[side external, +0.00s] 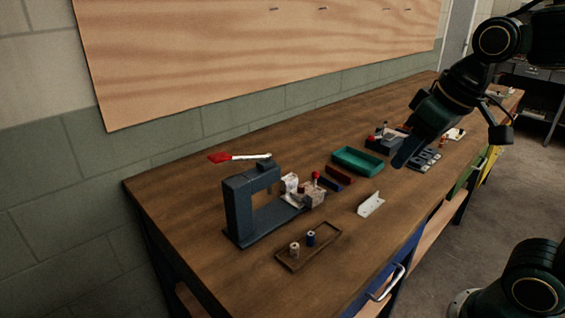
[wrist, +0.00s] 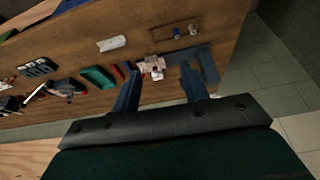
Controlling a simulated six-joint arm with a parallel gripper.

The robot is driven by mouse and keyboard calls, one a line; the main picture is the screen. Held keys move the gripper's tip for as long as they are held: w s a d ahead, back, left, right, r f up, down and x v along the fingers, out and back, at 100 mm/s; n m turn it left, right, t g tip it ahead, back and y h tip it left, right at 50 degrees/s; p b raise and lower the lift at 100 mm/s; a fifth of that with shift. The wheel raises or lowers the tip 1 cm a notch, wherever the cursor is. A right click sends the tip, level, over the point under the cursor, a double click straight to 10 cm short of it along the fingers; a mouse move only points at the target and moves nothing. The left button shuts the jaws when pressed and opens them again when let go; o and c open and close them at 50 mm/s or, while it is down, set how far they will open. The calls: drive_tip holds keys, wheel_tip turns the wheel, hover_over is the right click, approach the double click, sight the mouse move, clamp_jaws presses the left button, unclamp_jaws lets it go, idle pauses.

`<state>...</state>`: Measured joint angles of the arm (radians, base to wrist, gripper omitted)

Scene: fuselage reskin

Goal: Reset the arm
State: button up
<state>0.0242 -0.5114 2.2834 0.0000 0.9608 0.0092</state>
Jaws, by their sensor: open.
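My gripper (side external: 401,158) hangs in the air above the right part of the workbench in the side view, with dark fingers pointing down and left. In the wrist view its two fingers (wrist: 160,80) stand wide apart with nothing held between them. My arm comes in from the upper right. The wooden workbench (side external: 185,195) lies below, also seen in the wrist view (wrist: 215,28). No object touches the fingers in the wrist view.
A grey C-shaped press (side external: 238,205) with a red-tipped lever (side external: 225,157) stands at the left. A green tray (side external: 358,160), a white bracket (side external: 371,204) and a wooden tray (side external: 292,262) with small spools lie nearby. A wall is behind the bench.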

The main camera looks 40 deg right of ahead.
drive_tip(key=s+f+t, duration=0.1)
drive_tip(key=s+f, duration=0.2)
drive_tip(key=s, duration=0.3)
drive_tip(key=shift+a, duration=0.3)
